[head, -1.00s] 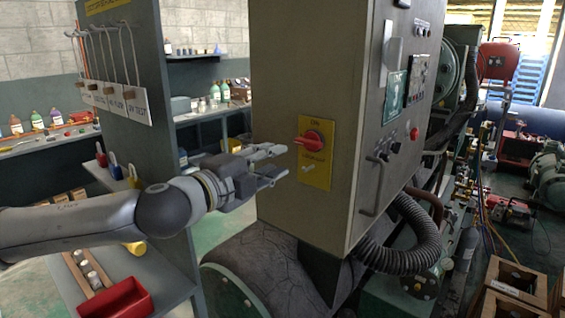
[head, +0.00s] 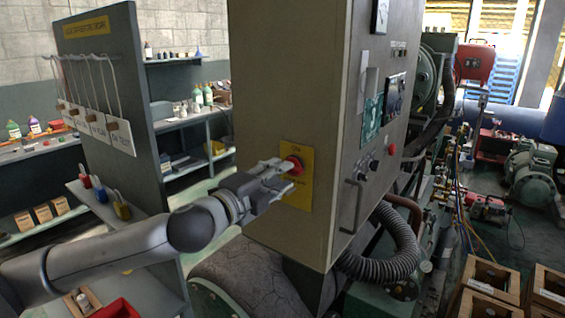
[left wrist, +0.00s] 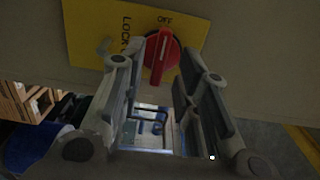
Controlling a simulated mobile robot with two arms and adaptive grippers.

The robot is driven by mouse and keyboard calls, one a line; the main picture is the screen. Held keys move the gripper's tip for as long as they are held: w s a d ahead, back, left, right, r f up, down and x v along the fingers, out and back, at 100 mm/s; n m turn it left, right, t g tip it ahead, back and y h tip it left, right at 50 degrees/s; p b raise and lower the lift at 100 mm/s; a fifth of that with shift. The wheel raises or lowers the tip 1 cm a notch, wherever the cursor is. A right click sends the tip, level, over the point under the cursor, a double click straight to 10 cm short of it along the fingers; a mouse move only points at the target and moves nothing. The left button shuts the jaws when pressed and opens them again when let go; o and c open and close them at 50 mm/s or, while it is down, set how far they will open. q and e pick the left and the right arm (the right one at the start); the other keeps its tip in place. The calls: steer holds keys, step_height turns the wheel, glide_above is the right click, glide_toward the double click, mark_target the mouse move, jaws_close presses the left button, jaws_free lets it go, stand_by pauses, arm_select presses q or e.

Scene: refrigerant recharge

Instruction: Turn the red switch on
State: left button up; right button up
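The red switch (head: 294,163) is a rotary knob on a yellow plate (head: 299,193) on the side of a beige cabinet. In the head view my left gripper (head: 279,176) is at the plate, and its fingers partly cover the switch. In the left wrist view the gripper (left wrist: 158,72) is open, one finger on each side of the red switch (left wrist: 161,52). The knob's handle runs lengthwise between the fingers, with the word OFF beyond its far end. I cannot tell whether the fingers touch it. My right gripper is not in view.
The beige cabinet (head: 270,95) has a door handle (head: 350,205) and a red button on its right face. A grey hose (head: 385,258) runs below. Wooden crates (head: 490,275) are at lower right.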

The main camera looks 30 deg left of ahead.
arm_select(q)
steer(key=shift+w+d+r, duration=0.1)
steer(key=shift+w+r, duration=0.05)
steer(key=shift+w, duration=0.5)
steer(key=shift+w+f, duration=0.15)
steer(key=shift+f, duration=0.05)
steer(key=shift+c, duration=0.5)
jaws_close()
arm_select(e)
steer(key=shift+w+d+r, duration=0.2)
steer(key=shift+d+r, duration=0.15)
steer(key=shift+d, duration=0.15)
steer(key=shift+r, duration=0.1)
arm_select(q)
steer(key=m+p, duration=0.3)
steer(key=m, duration=0.1)
steer(key=shift+f+m, duration=0.1)
steer(key=shift+m, duration=0.2)
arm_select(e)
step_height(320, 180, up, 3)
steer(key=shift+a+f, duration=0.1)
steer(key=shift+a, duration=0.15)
